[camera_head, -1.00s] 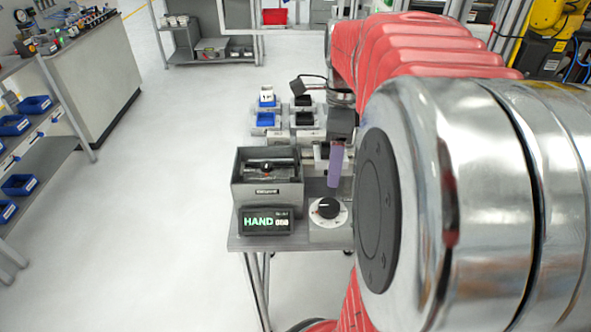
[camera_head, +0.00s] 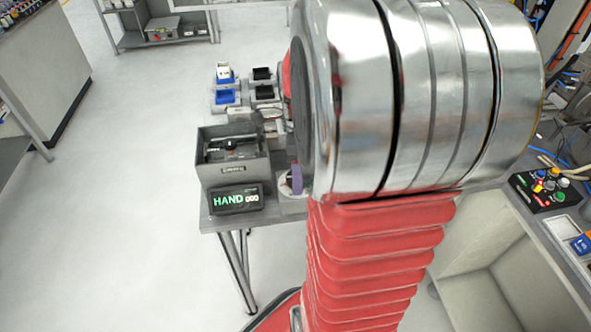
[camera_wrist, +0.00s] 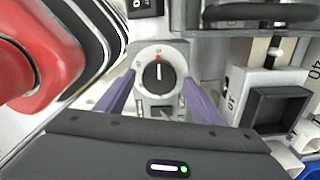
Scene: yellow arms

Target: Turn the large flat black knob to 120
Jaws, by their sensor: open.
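The large flat black knob (camera_wrist: 158,76) sits on a round white dial in the wrist view, with an orange mark at its upper edge. The dial's numbers are too small to read. My gripper (camera_wrist: 160,100) is open, with one purple finger on each side of the knob in the picture. I cannot tell whether either finger touches it. In the head view a purple finger (camera_head: 296,179) is low over the dial plate (camera_head: 291,205), and my arm hides most of the knob.
A display (camera_head: 236,199) reads HAND with small digits that look like zeros. A grey open-topped box (camera_head: 232,170) stands behind it. Small blue and black bins (camera_head: 227,97) lie farther back. A button panel (camera_head: 543,190) is at right. The floor at left is clear.

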